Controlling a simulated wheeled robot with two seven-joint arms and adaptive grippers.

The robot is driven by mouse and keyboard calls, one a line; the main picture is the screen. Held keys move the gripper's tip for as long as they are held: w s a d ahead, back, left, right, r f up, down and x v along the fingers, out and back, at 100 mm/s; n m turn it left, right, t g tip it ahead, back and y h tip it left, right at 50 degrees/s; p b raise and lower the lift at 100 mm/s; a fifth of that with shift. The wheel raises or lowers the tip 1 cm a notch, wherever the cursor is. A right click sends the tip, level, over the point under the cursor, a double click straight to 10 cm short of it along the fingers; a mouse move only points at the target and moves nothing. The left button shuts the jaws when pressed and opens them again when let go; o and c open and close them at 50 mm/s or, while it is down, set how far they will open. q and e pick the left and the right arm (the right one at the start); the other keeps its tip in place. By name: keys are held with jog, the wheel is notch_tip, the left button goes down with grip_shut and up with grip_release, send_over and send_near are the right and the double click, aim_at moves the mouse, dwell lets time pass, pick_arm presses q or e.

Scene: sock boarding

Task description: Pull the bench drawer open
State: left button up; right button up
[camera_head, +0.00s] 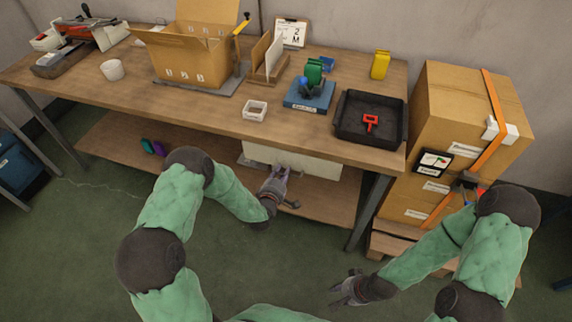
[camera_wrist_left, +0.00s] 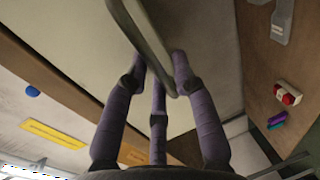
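The cream drawer front (camera_head: 300,163) is under the bench top, near its middle. It shows no clear gap at its edge in the head view. In the left wrist view the cream panel (camera_wrist_left: 75,45) fills much of the picture, with a long pale handle bar (camera_wrist_left: 152,35) across it. My left gripper (camera_head: 281,172) is at the drawer front. In the wrist view its purple-grey fingers (camera_wrist_left: 159,62) lie on both sides of the bar; I cannot tell whether they press on it. My right gripper (camera_head: 343,287) is open and empty, low over the floor.
The bench top (camera_head: 215,118) carries a cardboard box (camera_head: 190,55), a black tray (camera_head: 390,135) and other items. A lower shelf (camera_head: 110,132) lies beneath. Stacked cartons (camera_head: 468,105) stand at the right. The floor before the bench is free.

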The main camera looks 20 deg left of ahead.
pick_arm(q)
jog(key=shift+w, duration=0.2)
pick_arm(e)
jog(key=shift+w, duration=0.2)
pick_arm(q)
grip_shut()
jog(key=shift+s, duration=0.1)
